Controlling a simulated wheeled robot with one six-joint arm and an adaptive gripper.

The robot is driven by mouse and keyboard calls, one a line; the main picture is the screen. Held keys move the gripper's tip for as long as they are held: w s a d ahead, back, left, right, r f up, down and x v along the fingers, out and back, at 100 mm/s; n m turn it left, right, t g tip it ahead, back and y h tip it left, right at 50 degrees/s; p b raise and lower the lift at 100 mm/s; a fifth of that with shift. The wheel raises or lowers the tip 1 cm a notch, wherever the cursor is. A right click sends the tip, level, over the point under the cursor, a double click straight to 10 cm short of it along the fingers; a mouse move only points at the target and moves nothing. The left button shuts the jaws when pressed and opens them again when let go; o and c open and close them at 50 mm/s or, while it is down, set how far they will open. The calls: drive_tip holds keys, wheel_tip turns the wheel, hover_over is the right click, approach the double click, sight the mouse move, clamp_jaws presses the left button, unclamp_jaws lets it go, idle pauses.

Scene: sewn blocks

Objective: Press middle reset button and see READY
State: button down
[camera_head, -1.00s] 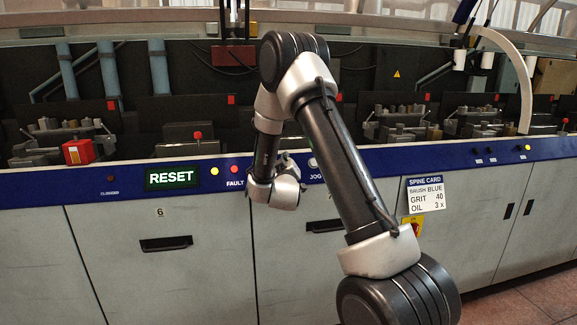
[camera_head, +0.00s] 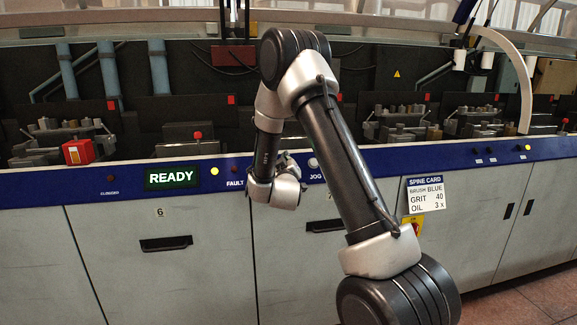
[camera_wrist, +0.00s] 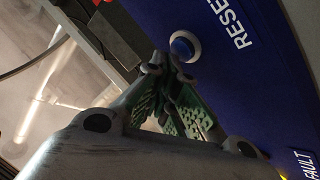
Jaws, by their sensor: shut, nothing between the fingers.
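The display (camera_head: 171,179) on the blue panel strip reads READY in green-white letters. In the wrist view, a round blue button (camera_wrist: 183,46) with a pale ring sits on the blue panel, beside the label RESET (camera_wrist: 231,22). My gripper (camera_wrist: 169,66) is shut and empty, its green-padded fingers close beside the button's ring. I cannot tell whether a fingertip touches the panel. In the head view, my gripper (camera_head: 287,160) is at the blue strip, and my wrist hides the button and part of the strip.
A FAULT lamp (camera_head: 234,169) is dark, and a yellow lamp (camera_head: 214,171) is lit. A pale JOG button (camera_head: 313,163) is right of my wrist. A red box (camera_head: 78,152) stands on the ledge at left. A SPINE CARD (camera_head: 426,194) hangs on the cabinet front.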

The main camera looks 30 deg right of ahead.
drive_tip(key=shift+s+r, duration=0.2)
drive_tip(key=shift+s, duration=0.05)
drive_tip(key=s+r, duration=0.1)
drive_tip(key=s, duration=0.1)
drive_tip(key=s+a+r, duration=0.1)
drive_tip(key=r, duration=0.1)
drive_tip(key=shift+s+a+r, duration=0.1)
drive_tip(key=shift+s, duration=0.25)
idle(0.8)
